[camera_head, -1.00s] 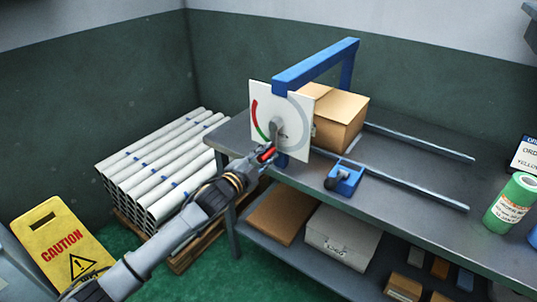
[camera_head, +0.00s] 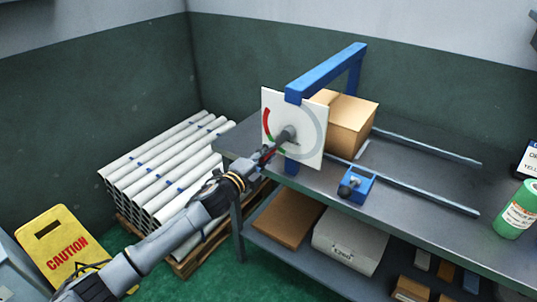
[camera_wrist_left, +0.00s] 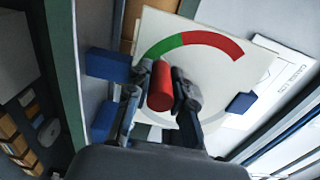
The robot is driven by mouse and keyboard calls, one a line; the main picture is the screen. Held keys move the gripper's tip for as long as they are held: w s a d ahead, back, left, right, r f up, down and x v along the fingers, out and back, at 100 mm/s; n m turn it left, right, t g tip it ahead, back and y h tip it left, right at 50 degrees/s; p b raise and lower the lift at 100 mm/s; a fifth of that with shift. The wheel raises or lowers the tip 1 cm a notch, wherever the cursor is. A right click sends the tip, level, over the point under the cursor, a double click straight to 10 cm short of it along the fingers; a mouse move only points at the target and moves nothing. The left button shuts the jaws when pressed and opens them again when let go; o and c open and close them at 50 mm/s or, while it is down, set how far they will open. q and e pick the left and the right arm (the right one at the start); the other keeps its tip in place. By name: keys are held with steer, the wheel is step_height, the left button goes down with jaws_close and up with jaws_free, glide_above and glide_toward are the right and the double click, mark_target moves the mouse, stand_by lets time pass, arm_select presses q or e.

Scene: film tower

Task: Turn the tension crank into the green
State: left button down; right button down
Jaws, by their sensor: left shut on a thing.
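The tension crank (camera_head: 286,134) sits on the front of a white square dial plate (camera_head: 312,152) on a blue frame. Its red handle (camera_wrist_left: 160,86) shows between my left fingers in the left wrist view. My left gripper (camera_head: 268,153) is shut on this handle, low and left of the crank's hub. The dial has a red arc (camera_head: 267,121) on its left side, with a green arc (camera_wrist_left: 164,46) joining it, clear in the wrist view. My gripper and the crank partly hide the dial's lower left, so I cannot tell the exact reading. My right gripper is not in view.
The blue frame (camera_head: 330,70) stands on a grey bench (camera_head: 420,190) with a cardboard box (camera_head: 345,122), metal rails and a small blue clamp (camera_head: 356,184). Stacked white tubes (camera_head: 165,170) lie at left, near a yellow caution sign (camera_head: 62,250). Boxes fill the lower shelf.

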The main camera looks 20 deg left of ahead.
arm_select(q)
steer(key=shift+w+a+r, duration=0.1)
steer(key=shift+a+r, duration=0.15)
steer(key=c, duration=1.2)
jaws_free()
steer(key=shift+o, duration=0.2)
steer(key=shift+f, duration=0.1)
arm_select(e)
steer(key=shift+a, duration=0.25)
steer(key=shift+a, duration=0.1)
arm_select(q)
steer(key=shift+s+f, duration=0.1)
steer(key=shift+s, duration=0.25)
steer(key=v, duration=1.1)
steer(key=shift+s, duration=0.2)
steer(key=shift+a, duration=0.1)
